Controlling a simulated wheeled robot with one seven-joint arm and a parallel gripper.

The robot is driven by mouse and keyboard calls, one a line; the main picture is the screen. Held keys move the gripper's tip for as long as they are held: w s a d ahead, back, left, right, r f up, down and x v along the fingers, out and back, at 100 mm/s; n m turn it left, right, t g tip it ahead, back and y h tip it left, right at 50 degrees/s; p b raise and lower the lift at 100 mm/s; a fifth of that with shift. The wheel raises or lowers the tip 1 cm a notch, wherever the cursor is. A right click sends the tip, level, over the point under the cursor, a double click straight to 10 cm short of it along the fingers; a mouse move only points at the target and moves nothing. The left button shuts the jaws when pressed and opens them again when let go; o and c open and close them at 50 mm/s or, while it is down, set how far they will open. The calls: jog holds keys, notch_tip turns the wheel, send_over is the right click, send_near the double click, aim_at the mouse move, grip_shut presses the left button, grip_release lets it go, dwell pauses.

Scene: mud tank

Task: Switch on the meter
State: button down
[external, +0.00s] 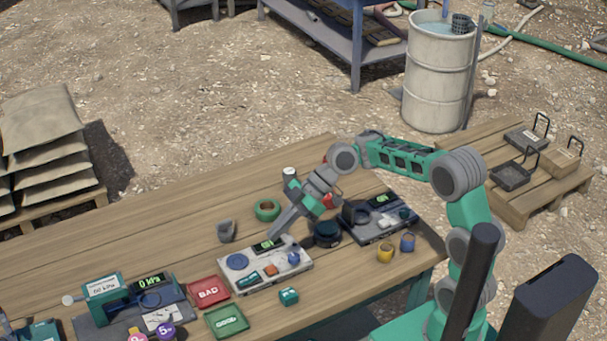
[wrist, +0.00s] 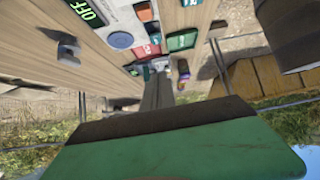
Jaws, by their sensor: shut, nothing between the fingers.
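A pale grey meter panel (external: 265,279) lies on the wooden table, with a small green display (external: 268,244), a blue disc (external: 237,262) and a blue knob (external: 293,259). In the wrist view a display (wrist: 86,11) reads OFF, beside a pale panel with a blue disc (wrist: 121,40). My gripper (external: 274,235) is shut and empty, pointing down at the panel's back edge by the display; whether it touches cannot be told. Its shut fingers show in the wrist view (wrist: 158,92).
Another dark instrument board (external: 382,223) lies right, with a dark round object (external: 327,234) between. Green tape (external: 267,210) and a grey cup (external: 227,231) stand behind.

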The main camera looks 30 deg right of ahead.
jog(key=p, duration=0.1)
send_over(245, 281)
jog(key=d, duration=0.3)
notch_tip(245, 281, down, 6)
jog(key=shift+d+r, duration=0.1)
jog(key=shift+r, duration=0.05)
jog(key=f, duration=0.3)
jog(key=shift+w+d+f+p, duration=0.1)
jog(key=shift+d+f+p, duration=0.2)
jog(key=shift+d, duration=0.1)
jog(key=shift+d+f, duration=0.2)
jog(key=shift+f, duration=0.15)
jog(key=shift+f, duration=0.1)
